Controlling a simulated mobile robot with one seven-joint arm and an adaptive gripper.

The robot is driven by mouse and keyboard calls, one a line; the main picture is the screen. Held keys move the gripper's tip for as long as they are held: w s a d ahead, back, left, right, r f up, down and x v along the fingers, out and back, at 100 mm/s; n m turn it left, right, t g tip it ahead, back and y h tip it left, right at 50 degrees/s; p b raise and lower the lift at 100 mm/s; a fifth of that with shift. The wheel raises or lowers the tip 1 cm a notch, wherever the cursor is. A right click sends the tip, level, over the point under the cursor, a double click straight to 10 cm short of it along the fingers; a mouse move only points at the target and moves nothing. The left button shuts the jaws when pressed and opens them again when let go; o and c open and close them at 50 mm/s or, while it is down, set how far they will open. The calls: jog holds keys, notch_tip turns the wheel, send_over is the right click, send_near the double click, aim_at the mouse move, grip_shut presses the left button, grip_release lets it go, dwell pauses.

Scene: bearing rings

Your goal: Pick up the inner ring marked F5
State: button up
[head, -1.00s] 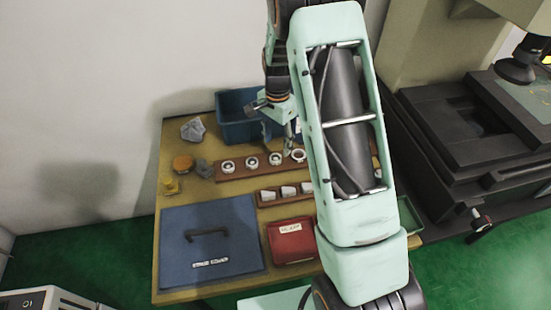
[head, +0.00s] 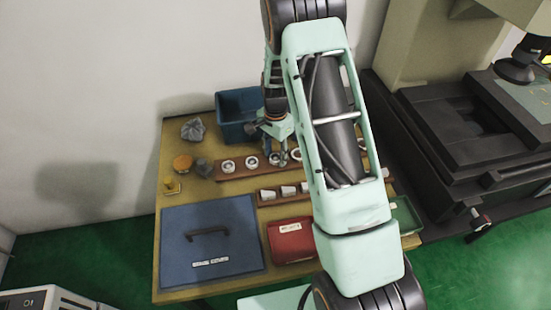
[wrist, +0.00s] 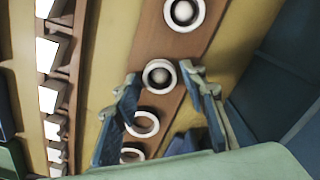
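Several pale rings stand in a row on a brown wooden strip, among them rings at the left end (head: 228,166) and second from left (head: 252,162). The F5 mark cannot be read in either view, so I cannot tell which ring is F5. My gripper (head: 278,154) is low over the row, near the third ring from the left. In the wrist view my gripper (wrist: 160,80) is open, with one ring (wrist: 150,88) showing between its fingertips; contact cannot be told. Another ring (wrist: 170,20) with a dark middle lies beyond it, and a hollow-looking ring (wrist: 154,131) lies nearer.
White tags (head: 267,195) stand on a second strip in front. A blue bin (head: 232,130) is behind the row. A dark machine (head: 455,140) stands right.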

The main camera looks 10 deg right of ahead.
jog(key=c, duration=0.8)
jog(key=shift+r, duration=0.1)
